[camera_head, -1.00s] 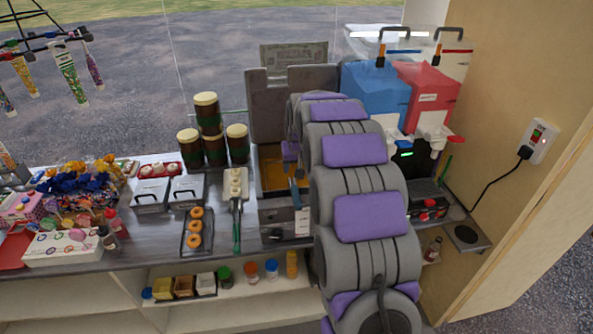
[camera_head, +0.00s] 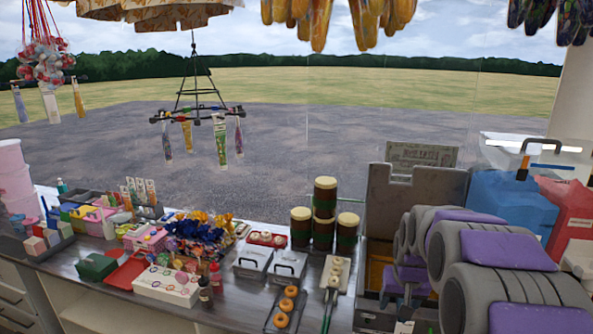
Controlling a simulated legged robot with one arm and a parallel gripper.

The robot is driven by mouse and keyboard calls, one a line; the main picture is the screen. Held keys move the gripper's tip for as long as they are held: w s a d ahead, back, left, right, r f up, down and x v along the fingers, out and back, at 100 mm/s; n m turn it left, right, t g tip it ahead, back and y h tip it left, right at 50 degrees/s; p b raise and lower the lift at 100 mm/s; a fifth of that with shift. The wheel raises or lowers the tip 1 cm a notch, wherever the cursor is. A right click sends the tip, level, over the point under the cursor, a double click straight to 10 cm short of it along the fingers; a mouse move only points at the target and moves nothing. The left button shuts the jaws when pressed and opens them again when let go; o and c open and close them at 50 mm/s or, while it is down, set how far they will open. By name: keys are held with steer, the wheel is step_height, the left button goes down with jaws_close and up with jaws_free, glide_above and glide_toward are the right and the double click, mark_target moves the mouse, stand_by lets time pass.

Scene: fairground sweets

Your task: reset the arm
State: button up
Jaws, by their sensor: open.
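My arm, grey with purple pads, reaches in from the lower right in the head view. Its end, my gripper (camera_head: 402,300), is partly seen in front of a grey metal unit (camera_head: 400,205) with an orange-brown inside. The gripper is open, and I see nothing held in it. My arm links hide much of the unit's right side and the counter behind them.
Left of my gripper, a tray of ring doughnuts (camera_head: 268,322) and a white slotted tray (camera_head: 343,264) lie on the counter (camera_head: 120,304). Stacked brown-green canisters (camera_head: 324,212) stand behind. Blue (camera_head: 510,210) and red (camera_head: 570,215) dispensers stand right. A hanging rack (camera_head: 197,112) is above.

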steer(key=s+a+f+g+b, duration=0.1)
steer(key=s+a+f+b, duration=0.1)
steer(key=s, duration=1)
steer(key=s+a+f+n+g+b, duration=0.1)
steer(key=s+a, duration=0.4)
steer(key=s, duration=0.8)
steer(key=s+a+f+n+g+b, duration=0.1)
steer(key=s+a+f+b, duration=0.3)
steer(key=s, duration=0.8)
steer(key=shift+s+f+g+y+b, duration=0.3)
steer(key=shift+s+f+g+b, duration=0.05)
steer(key=shift+f+g, duration=0.5)
